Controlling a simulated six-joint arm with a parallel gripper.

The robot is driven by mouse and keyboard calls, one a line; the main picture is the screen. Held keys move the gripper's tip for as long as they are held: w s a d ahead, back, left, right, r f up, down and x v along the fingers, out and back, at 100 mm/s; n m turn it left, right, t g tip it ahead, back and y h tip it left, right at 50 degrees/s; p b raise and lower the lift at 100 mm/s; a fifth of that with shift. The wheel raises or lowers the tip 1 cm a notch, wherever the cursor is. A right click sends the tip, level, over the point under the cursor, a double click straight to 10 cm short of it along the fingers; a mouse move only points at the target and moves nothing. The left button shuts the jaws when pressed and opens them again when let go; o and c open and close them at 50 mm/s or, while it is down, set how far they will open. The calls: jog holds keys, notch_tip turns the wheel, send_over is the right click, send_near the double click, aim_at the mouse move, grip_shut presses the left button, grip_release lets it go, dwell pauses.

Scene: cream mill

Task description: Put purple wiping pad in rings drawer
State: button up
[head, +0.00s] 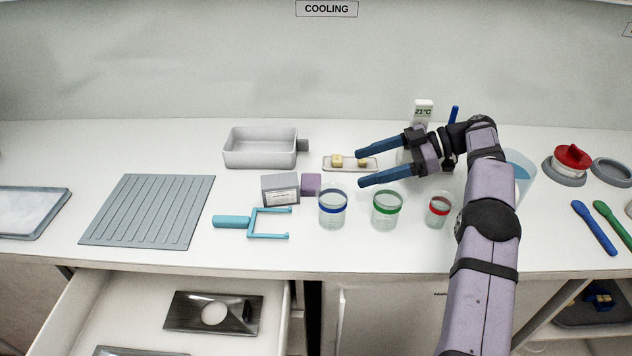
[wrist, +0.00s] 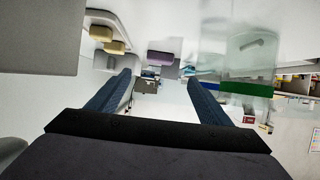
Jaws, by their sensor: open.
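The purple wiping pad (head: 311,184) is a small block on the counter, against the right side of a grey labelled box (head: 281,189). The pad also shows in the wrist view (wrist: 160,58), beyond my fingertips. My gripper (head: 361,168) is open and empty, its fingers pointing left above the counter, to the right of the pad and apart from it. Its two blue fingers show in the wrist view (wrist: 158,76). An open drawer (head: 75,308) at the lower left holds dark plates, one with a round hole (head: 214,313). I see no label on it.
Beakers with blue (head: 332,208), green (head: 387,209) and red (head: 438,212) bands stand in front of my gripper. A small tray with yellow pieces (head: 350,163) lies behind it. A cyan-handled frame (head: 252,222) lies before the pad; a grey bin (head: 260,148) stands behind.

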jog(key=s+a+r+n+g+h+p, duration=0.1)
jog(key=a+r+n+g+h+p, duration=0.1)
jog(key=a+r+p, duration=0.5)
jog(key=m+h+p, duration=0.1)
jog(key=h+p, duration=0.5)
send_over(315, 181)
jog(key=s, duration=0.3)
jog(key=f, duration=0.3)
jog(key=shift+w+a, duration=0.25)
jog(key=shift+a, duration=0.15)
jog(key=shift+w+f+m+h+p, duration=0.3)
jog(key=shift+f+h+p, duration=0.2)
jog(key=shift+h+p, duration=0.45)
jog(key=shift+w+t+h+p, duration=0.5)
jog(key=shift+t+h, duration=0.1)
jog(key=shift+h, duration=0.55)
jog(key=shift+w+d+r+t+h, duration=0.1)
jog(key=shift+w+r+t+h, duration=0.1)
jog(key=shift+w+t+h, duration=0.3)
jog(key=shift+d+f+p, duration=0.15)
jog(key=shift+f+p, duration=0.8)
jog(key=shift+f, duration=0.9)
jog(key=shift+d+f+p, duration=0.1)
jog(key=shift+f+p, duration=0.85)
jog(key=shift+f, duration=0.85)
jog(key=c, duration=1.2)
